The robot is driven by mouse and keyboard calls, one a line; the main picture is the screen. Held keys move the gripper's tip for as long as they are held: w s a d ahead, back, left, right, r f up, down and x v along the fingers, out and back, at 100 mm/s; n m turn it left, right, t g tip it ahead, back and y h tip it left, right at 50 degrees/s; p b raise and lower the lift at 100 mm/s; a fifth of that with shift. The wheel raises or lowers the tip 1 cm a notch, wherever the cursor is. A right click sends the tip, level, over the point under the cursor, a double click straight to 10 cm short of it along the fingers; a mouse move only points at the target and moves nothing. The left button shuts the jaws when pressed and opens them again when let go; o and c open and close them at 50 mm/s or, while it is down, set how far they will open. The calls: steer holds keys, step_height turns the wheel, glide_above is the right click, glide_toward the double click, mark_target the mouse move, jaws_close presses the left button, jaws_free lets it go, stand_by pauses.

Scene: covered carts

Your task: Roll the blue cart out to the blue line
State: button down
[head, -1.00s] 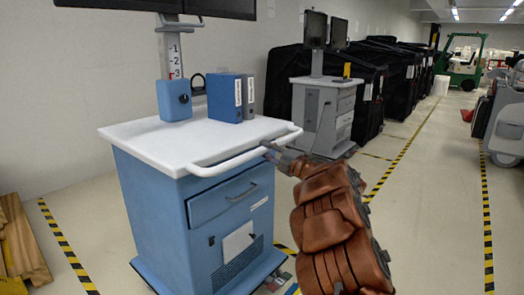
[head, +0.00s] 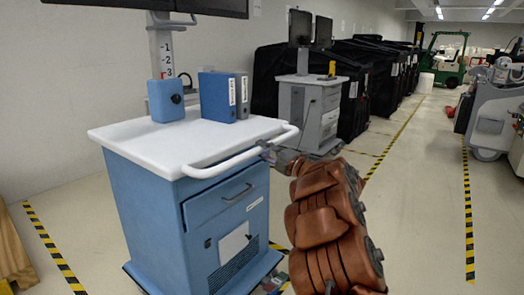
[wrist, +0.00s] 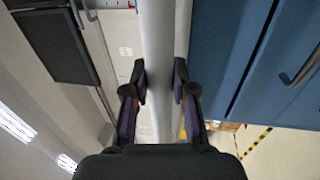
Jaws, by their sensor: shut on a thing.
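The blue cart (head: 143,207) stands upright left of centre in the head view, with a white top, a drawer and a white push handle (head: 222,166). My gripper (head: 268,151) is at the right end of that handle. In the wrist view, the fingers of my gripper (wrist: 160,85) are on both sides of the pale handle bar (wrist: 159,35), shut on it. The cart's blue drawer front (wrist: 225,50) shows at the right there. I cannot make out the blue line in either current view.
A blue box (head: 165,101) and binders (head: 218,97) stand on the cart. A grey cart (head: 306,112) and black-covered carts (head: 368,72) line the wall behind. Yellow-black tape (head: 468,215) marks the floor; the right aisle is open. Wood (head: 12,250) stands at the left edge.

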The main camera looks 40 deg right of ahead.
steer(key=c, duration=1.1)
jaws_free()
steer(key=shift+s+d+r, duration=0.1)
steer(key=shift+d+r, duration=0.15)
steer(key=shift+d, duration=0.05)
steer(key=shift+c, duration=0.2)
steer(key=shift+o, duration=1)
steer(key=shift+a+f, duration=0.15)
steer(key=shift+a, duration=0.05)
steer(key=v, duration=1.1)
steer(key=shift+s+f, duration=0.2)
steer(key=shift+s, duration=0.2)
